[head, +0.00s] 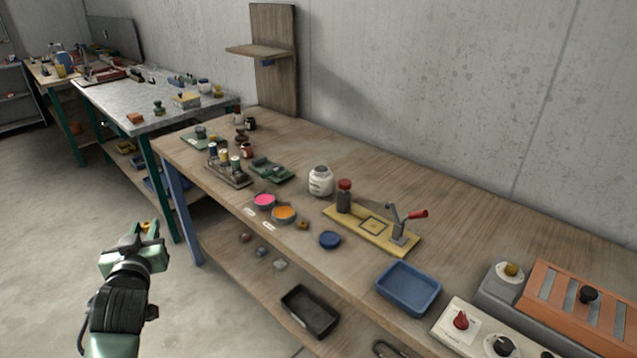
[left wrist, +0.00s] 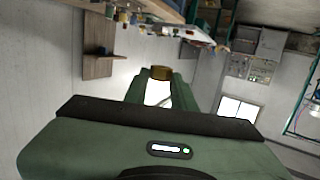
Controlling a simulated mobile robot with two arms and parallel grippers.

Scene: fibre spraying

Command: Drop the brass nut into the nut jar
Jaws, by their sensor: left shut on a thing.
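My left gripper (head: 146,230) is over open floor, in front of the wooden bench's left end and apart from it. It is shut on the brass nut (head: 149,225), which shows between the fingertips. In the left wrist view the nut (left wrist: 161,73) is a short brass-brown piece at the ends of the two green fingers (left wrist: 160,82). A round white jar (head: 320,182) with a greyish top stands on the bench, right of my gripper. I cannot tell for sure if it is the nut jar. My right gripper is not in view.
The wooden bench (head: 480,210) holds a pink pot (head: 264,201), an orange pot (head: 284,214), a small brass-coloured piece (head: 302,225), a yellow fixture (head: 373,227) with a red-handled lever, and a blue tray (head: 408,287). A black tray (head: 310,310) sits on the lower shelf.

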